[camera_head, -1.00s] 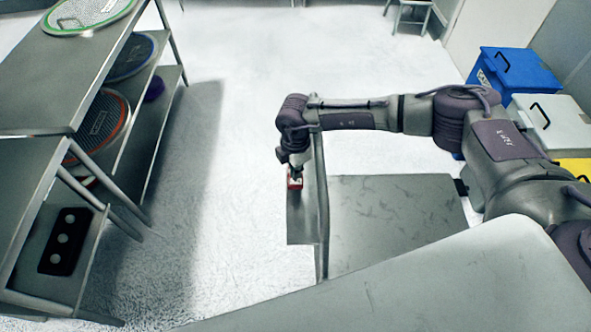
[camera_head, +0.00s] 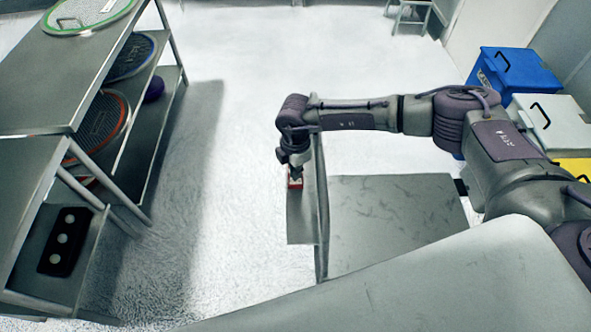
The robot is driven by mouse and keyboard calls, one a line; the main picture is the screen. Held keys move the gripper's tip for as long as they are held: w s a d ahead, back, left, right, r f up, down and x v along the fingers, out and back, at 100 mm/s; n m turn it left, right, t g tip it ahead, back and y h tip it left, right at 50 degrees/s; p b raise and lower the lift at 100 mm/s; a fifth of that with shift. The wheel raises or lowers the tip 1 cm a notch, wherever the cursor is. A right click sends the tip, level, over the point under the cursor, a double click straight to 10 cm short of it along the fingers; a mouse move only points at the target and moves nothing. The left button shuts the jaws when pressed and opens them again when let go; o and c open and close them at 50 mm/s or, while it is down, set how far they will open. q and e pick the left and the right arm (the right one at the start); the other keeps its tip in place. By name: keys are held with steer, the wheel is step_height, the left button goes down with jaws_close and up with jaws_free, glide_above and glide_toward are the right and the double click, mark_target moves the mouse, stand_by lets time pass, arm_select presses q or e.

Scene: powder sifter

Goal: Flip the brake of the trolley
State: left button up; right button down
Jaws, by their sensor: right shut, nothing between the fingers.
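The trolley (camera_head: 395,225) is a grey metal platform with an upright post, in the middle of the head view. A small red part, which looks like the brake (camera_head: 296,184), sits on the narrow plate left of the post. My right gripper (camera_head: 296,172) is shut and points down right at the red part. Its fingertips partly cover the red part, and I cannot tell whether they touch it. My left gripper is not in view.
A metal shelf rack (camera_head: 50,95) with round sieves stands at the left. A blue bin (camera_head: 518,72), a white bin (camera_head: 553,125) and a yellow bin (camera_head: 575,167) stand at the right. The floor between rack and trolley is clear.

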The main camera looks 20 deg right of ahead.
steer(key=shift+f, duration=0.15)
steer(key=shift+s, duration=0.1)
steer(key=shift+r+p, duration=0.8)
steer(key=shift+r, duration=0.1)
step_height(320, 180, up, 5)
steer(key=p, duration=0.4)
steer(key=shift+r, duration=0.1)
